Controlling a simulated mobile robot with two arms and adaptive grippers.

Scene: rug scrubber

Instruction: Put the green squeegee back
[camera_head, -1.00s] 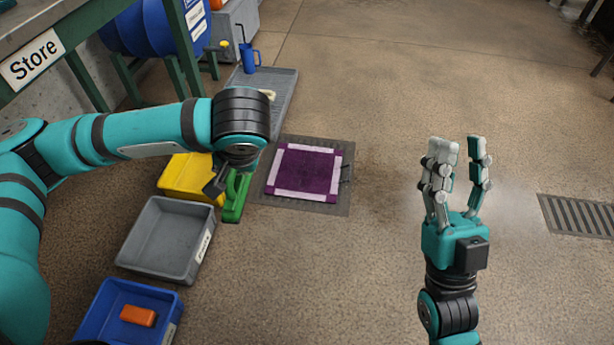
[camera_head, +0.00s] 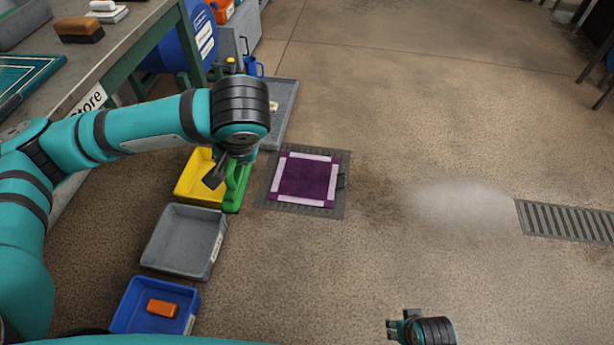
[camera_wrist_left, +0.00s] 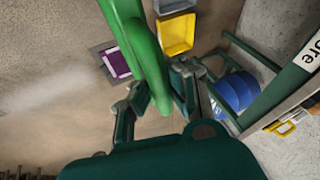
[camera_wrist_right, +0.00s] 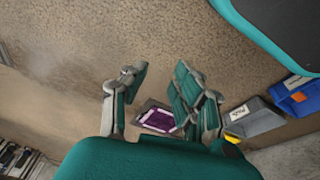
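The green squeegee (camera_head: 237,184) is held in my left gripper (camera_head: 226,172), above the floor by the yellow bin in the head view. In the left wrist view the squeegee (camera_wrist_left: 147,55) passes between the fingers of the left gripper (camera_wrist_left: 160,98), which are closed around it. Its far end runs out of that view. My right gripper (camera_wrist_right: 158,88) is open and empty in the right wrist view. In the head view only part of the right gripper (camera_head: 400,328) shows, at the bottom edge.
A bench (camera_head: 140,32) with a Store label stands at upper left, bearing a green-edged mat (camera_head: 30,76) and brushes (camera_head: 80,29). Yellow (camera_head: 193,186), grey (camera_head: 180,240) and blue (camera_head: 130,312) bins line the floor. A purple rug (camera_head: 305,178) lies on a grate.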

